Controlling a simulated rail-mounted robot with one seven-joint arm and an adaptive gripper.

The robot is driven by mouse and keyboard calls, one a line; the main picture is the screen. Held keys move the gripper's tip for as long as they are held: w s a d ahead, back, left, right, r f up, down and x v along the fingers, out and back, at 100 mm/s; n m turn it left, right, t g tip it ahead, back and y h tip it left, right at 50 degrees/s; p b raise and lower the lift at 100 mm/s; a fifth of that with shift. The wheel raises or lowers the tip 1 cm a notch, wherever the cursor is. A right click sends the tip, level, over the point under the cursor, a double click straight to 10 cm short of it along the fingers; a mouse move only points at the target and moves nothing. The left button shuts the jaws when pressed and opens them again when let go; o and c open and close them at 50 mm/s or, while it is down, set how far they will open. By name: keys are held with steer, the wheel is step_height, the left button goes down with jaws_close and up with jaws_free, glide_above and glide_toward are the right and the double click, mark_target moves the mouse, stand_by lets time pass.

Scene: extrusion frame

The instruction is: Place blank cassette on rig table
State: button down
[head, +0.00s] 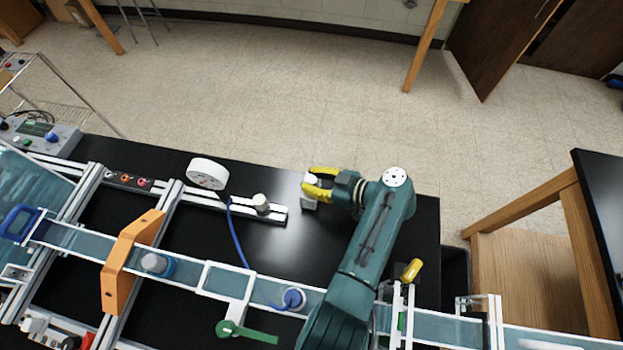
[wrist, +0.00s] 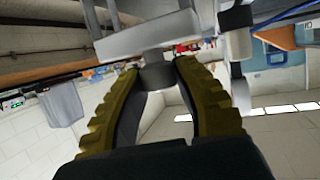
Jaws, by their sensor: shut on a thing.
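My gripper (head: 318,185), with yellow ribbed fingers, is shut on a small white block, which looks like the blank cassette (head: 309,203). It is near the back edge of the black rig table (head: 285,245), right of the rail end. In the wrist view, the fingertips (wrist: 158,74) close on a dark grey knob under the pale body of the cassette (wrist: 150,38). The fingers hide part of the cassette in the head view. I cannot tell whether its underside touches the tabletop.
A metal rail (head: 273,212) with a small grey cylinder (head: 261,203) lies left of my gripper. A clear channel (head: 205,285) crosses the front.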

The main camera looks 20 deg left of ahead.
steer(key=c, duration=0.9)
jaws_free()
